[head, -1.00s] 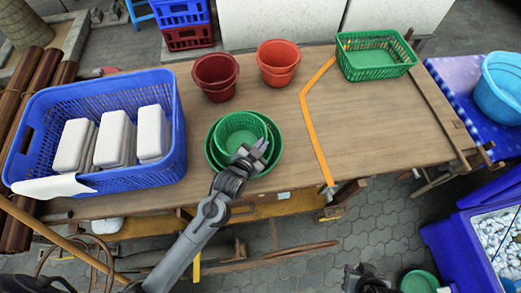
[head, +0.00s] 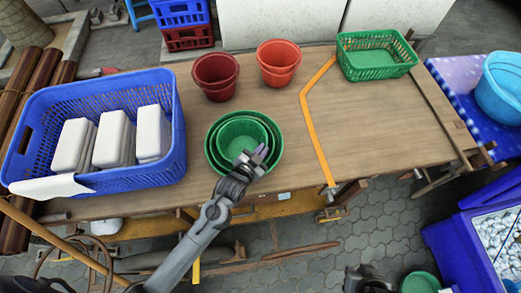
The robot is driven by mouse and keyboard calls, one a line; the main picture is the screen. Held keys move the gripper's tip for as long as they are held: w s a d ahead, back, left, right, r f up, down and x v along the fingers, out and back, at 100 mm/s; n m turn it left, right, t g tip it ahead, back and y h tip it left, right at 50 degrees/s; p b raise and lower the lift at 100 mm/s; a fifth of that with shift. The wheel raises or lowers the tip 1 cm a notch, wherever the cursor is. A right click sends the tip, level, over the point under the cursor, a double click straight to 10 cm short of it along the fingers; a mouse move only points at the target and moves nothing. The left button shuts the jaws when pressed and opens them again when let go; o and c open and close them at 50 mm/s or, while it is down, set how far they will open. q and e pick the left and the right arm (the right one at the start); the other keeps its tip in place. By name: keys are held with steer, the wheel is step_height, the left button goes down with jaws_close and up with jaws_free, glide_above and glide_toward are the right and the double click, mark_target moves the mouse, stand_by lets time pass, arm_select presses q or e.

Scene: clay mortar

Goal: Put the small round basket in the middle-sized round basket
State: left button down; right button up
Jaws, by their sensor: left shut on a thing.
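The small round green basket (head: 240,133) sits low inside the wider green baskets on the table. A green ring, the middle-sized round basket (head: 216,152), shows around it, and a larger green rim (head: 279,160) shows outside that. The baskets look nested and about upright; whether the small one rests on the bottom is hidden. My left gripper (head: 255,157) is at the near right side of the nest, shut on the small basket's rim. My right arm's dark end (head: 366,279) shows at the bottom edge; its fingers cannot be made out.
A blue crate (head: 165,100) with white blocks stands left on the wooden table (head: 375,130). Dark red pots (head: 215,75) and orange pots (head: 279,62) stand behind the nest. A green rectangular basket (head: 376,73) is at the back right. The table's right half is mostly clear.

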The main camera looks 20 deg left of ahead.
arm_select(q)
steer(key=c, duration=1.5)
jaws_free()
steer(key=shift+f, duration=0.65)
steer(key=shift+s, duration=0.1)
steer(key=shift+a, duration=0.1)
steer(key=shift+r, duration=0.5)
steer(key=s+a+r+n+g, duration=0.1)
steer(key=s+a+g, duration=0.1)
steer(key=s, duration=0.6)
steer(key=s+a+r+n+g+y+p, duration=0.1)
steer(key=s+g, duration=0.3)
steer(key=s, duration=0.5)
steer(key=s+a+r+n+g+p, duration=0.1)
steer(key=s+a+r+g, duration=0.1)
steer(key=s, duration=0.6)
steer(key=shift+s+a+r+n+g, duration=0.35)
steer(key=shift+a+g, duration=0.4)
steer(key=shift+g, duration=0.25)
